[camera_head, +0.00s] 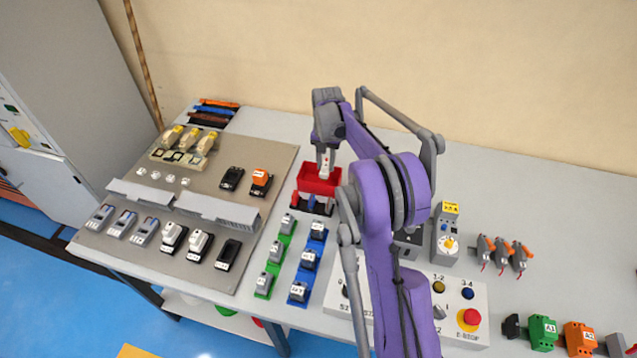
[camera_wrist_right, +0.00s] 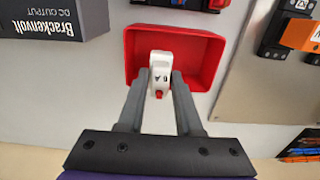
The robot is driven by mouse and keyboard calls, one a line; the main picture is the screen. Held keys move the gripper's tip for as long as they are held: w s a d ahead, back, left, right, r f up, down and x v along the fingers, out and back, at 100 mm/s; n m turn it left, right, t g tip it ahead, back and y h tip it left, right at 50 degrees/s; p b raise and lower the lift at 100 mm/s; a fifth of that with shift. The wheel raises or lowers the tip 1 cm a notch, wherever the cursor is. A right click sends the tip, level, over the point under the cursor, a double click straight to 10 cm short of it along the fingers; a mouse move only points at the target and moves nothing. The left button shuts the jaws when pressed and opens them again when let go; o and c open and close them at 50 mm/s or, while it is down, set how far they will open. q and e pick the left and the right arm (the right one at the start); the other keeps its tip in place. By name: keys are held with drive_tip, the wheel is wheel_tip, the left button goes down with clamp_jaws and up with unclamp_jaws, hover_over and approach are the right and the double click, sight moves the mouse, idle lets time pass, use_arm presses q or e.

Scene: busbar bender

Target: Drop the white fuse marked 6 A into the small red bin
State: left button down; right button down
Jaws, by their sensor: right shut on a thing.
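I cannot tell how far above the floor the fuse is. My left gripper is not in view.
A grey panel (camera_head: 205,180) with several mounted devices lies left of the bin. Green and blue strips (camera_head: 281,248) with grey blocks lie in front. A dark grey Brackenvolt unit (camera_wrist_right: 50,18) stands near the bin. Clear table (camera_head: 520,185) extends right.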

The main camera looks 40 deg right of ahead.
drive_tip(key=c, duration=0.5)
unclamp_jaws()
wheel_tip(320, 180, up, 11)
idle(0.4)
